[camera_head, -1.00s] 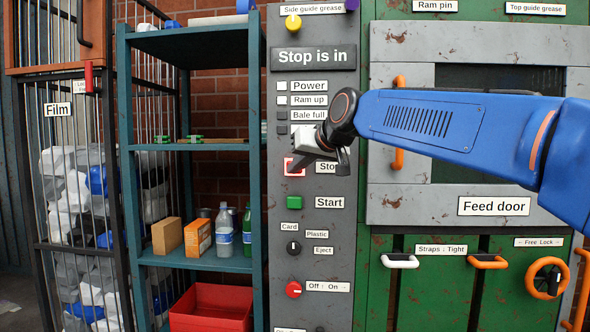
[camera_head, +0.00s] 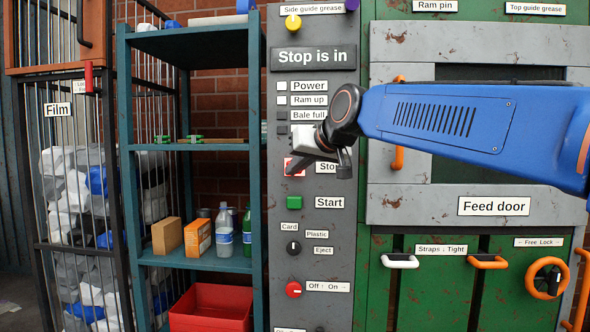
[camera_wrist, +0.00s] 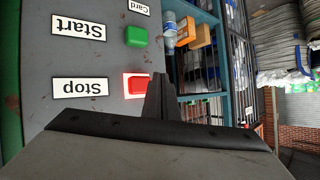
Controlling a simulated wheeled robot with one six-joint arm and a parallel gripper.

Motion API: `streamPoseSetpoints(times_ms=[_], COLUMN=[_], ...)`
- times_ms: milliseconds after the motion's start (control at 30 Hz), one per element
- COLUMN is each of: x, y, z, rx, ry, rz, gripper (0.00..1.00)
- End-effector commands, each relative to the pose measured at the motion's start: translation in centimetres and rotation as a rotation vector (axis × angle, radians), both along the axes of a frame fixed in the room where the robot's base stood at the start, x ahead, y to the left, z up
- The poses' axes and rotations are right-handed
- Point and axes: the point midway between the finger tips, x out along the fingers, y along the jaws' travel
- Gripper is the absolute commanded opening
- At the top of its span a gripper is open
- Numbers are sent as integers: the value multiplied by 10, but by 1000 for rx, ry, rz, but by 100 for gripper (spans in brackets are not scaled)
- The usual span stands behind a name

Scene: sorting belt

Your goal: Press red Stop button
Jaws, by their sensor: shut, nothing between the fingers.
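The red Stop button (camera_head: 288,166) is on the grey control panel (camera_head: 340,240), left of its Stop label (camera_head: 326,167) and partly hidden by my gripper in the head view. In the wrist view the red button (camera_wrist: 138,84) has a bright surround, and the Stop label (camera_wrist: 80,87) appears upside down. My gripper (camera_head: 297,170) is shut and empty, in front of the button area. In the wrist view my gripper's fingers (camera_wrist: 159,90) are just right of the button. I cannot tell whether they touch it. A sign (camera_head: 313,56) above reads "Stop is in".
The green Start button (camera_head: 295,202) is below Stop. A black selector (camera_head: 293,248) and red Off/On knob (camera_head: 293,289) are lower. A teal shelf (camera_head: 190,148) stands left of the panel; the green machine with its feed door (camera_head: 400,204) is right.

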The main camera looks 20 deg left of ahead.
Motion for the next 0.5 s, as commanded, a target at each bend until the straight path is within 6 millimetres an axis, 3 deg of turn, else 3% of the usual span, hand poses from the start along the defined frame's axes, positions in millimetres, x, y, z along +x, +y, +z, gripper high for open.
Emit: streamPoseSetpoints(times_ms=[500], x=[-37], y=[-9], z=[0], rx=[0], ry=[0], rz=[0], gripper=[0])
